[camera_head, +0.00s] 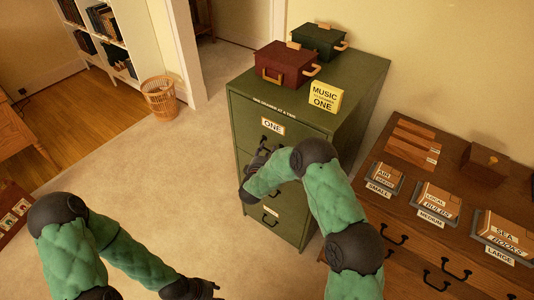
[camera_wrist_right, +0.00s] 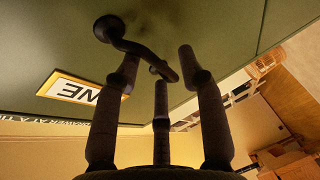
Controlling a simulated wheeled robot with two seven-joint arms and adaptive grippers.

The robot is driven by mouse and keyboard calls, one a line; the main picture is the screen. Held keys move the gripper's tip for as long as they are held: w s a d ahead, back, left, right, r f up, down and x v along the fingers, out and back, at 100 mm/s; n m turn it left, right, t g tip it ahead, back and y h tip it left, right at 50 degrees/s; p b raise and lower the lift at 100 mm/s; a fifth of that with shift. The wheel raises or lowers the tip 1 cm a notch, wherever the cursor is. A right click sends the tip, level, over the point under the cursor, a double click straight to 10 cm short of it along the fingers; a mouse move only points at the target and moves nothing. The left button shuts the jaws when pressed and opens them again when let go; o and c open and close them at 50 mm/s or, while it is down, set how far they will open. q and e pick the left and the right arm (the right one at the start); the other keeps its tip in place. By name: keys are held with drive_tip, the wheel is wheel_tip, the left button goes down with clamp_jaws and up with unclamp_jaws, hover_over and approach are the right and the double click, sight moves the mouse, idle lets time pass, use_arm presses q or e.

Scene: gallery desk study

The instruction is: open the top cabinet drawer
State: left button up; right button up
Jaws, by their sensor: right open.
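The green filing cabinet (camera_head: 350,88) stands in the middle right of the head view. Its top drawer (camera_head: 245,113) carries a label reading ONE (camera_head: 273,127) and looks closed. The drawer's dark curved handle (camera_wrist_right: 135,47) shows in the right wrist view, with the ONE label (camera_wrist_right: 82,94) beside it. My right gripper (camera_head: 262,146) is at the drawer front, just under the label. In the wrist view its open fingers (camera_wrist_right: 158,65) are spread around the handle's free end; contact is unclear. My left gripper (camera_head: 208,288) is low, near the bottom edge, away from the cabinet; its fingers are unclear.
A red box (camera_head: 285,66), a green box (camera_head: 320,42) and a yellow MUSIC sign (camera_head: 326,97) stand on the cabinet. A wooden chest (camera_head: 400,215) with labelled trays is on the right. A wicker basket (camera_head: 159,98) stands behind left. Carpet left of the cabinet is clear.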

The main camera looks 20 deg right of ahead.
drive_tip(key=shift+w+d, duration=0.1)
drive_tip(key=shift+w, duration=0.1)
clamp_jaws()
